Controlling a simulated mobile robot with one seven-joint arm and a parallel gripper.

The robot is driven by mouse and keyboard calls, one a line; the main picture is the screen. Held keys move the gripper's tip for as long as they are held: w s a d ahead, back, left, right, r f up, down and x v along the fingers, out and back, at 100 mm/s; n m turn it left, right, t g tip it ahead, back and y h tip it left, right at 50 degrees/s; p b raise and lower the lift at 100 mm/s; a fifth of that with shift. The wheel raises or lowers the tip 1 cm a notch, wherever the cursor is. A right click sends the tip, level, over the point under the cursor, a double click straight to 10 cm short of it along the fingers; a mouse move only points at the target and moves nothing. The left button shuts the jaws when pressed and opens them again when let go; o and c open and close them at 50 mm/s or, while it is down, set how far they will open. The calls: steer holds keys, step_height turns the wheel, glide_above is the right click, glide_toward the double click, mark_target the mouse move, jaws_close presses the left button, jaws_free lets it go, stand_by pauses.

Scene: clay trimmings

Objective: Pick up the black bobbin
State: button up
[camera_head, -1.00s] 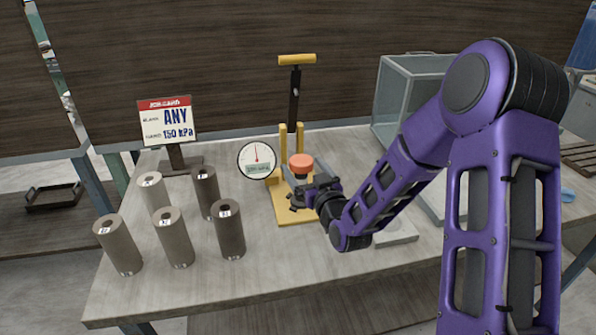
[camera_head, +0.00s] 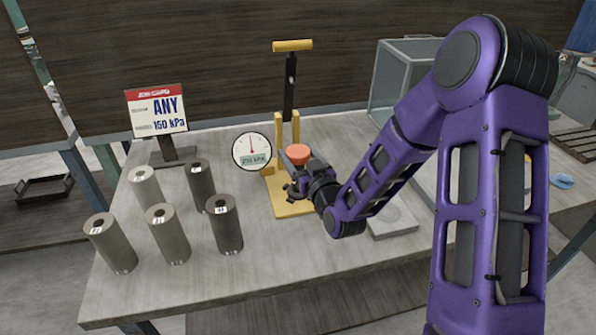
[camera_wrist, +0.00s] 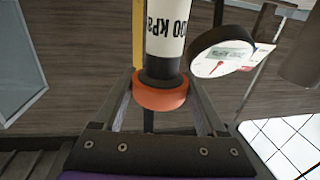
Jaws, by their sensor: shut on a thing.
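My gripper (camera_head: 294,186) is at the yellow press stand (camera_head: 290,209), beside its upright and just below an orange cap (camera_head: 297,154). In the wrist view the fingers (camera_wrist: 161,104) stand on both sides of an orange ring (camera_wrist: 160,95) with a black collar. A white sleeve (camera_wrist: 163,28) marked in kPa continues from the collar. The jaws are shut on this orange-ringed piece; their exact contact is hard to see. Nothing is clearly a black bobbin. The darkest standing pieces are two dark cylinders with holes, the rear one (camera_head: 201,187) and the front one (camera_head: 224,226), both away from my gripper.
Three paler cylinders (camera_head: 168,235) stand at the left of the table. A job card sign (camera_head: 156,110) reads "ANY" and "150 kPa". A round gauge (camera_head: 252,151) sits left of the press. A glass box (camera_head: 402,85) is behind right, a pale slab (camera_head: 391,222) front right.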

jaws_close()
steer(key=shift+r, duration=0.2)
